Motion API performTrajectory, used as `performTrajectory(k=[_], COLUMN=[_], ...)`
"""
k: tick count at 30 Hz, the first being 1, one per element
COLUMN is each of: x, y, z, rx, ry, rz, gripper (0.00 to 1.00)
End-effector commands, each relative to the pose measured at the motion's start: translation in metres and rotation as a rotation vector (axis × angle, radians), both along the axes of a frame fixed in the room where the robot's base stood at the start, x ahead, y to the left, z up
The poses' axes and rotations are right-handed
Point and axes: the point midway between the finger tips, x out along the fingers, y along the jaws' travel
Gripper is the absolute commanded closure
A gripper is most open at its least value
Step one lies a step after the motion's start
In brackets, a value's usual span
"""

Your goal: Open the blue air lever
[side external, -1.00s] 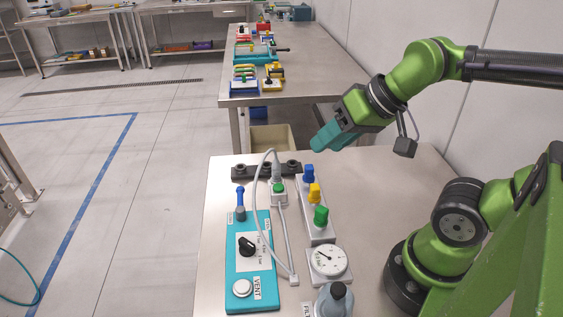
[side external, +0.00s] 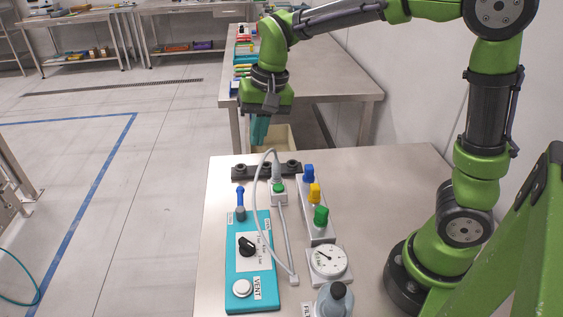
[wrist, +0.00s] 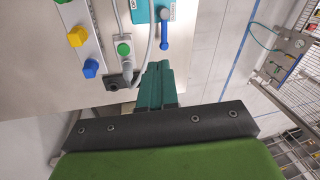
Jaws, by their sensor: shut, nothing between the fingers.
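A slim blue lever (side external: 240,197) stands upright at the far end of the teal panel (side external: 236,277). In the wrist view the blue lever (wrist: 163,32) is just beyond my fingertips, apart from them. A separate chunky blue knob (side external: 308,174) sits on a grey block with a yellow knob (side external: 314,192) and a green knob (side external: 321,216). The blue knob also shows in the wrist view (wrist: 90,68). My gripper (side external: 258,142) points down beyond the far table edge, its teal fingers shut and empty. It is behind and above the lever, touching nothing visible.
A grey cable (side external: 258,180) arches up between the teal panel and knob block.

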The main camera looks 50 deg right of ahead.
Motion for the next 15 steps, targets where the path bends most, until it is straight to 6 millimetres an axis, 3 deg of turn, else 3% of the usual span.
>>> performTrajectory(k=[6, 15], x=[0.055, 0.112], y=[0.013, 0.042], z=[-0.028, -0.072], rx=[-0.076, -0.244], ry=[0.145, 0.239], rz=[-0.238, -0.690], gripper=[1.00, 1.00])
